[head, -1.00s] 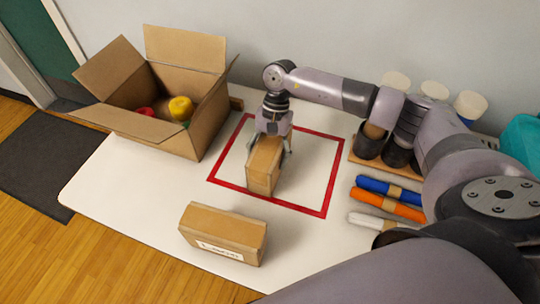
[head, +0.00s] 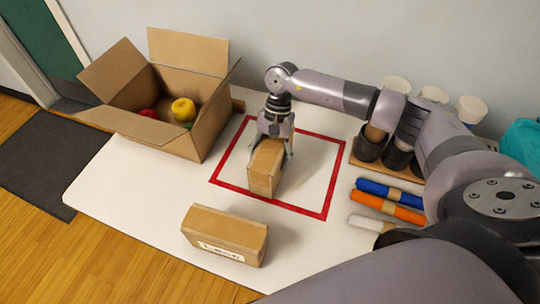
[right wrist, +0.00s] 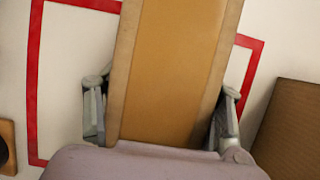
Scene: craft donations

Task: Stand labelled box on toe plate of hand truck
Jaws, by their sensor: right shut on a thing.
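The labelled box (head: 224,233), a brown carton with a white label on its front side, lies on the white table near its front edge, apart from any gripper. A second brown box (head: 263,182) stands inside the red taped square, with no label visible on the sides I see. My right gripper (head: 270,150) is shut on this second box from above, one finger on each side. In the right wrist view the box (right wrist: 170,70) fills the space between the fingers (right wrist: 162,115). My left gripper is not in view. No hand truck or toe plate shows.
An open carton (head: 208,125) with a yellow and a red item stands back left. A wooden rack with dark cups (head: 367,147) and rolled blue (head: 375,187) and orange (head: 388,208) bundles lie right. The red tape square (head: 322,200) has bare table around the box.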

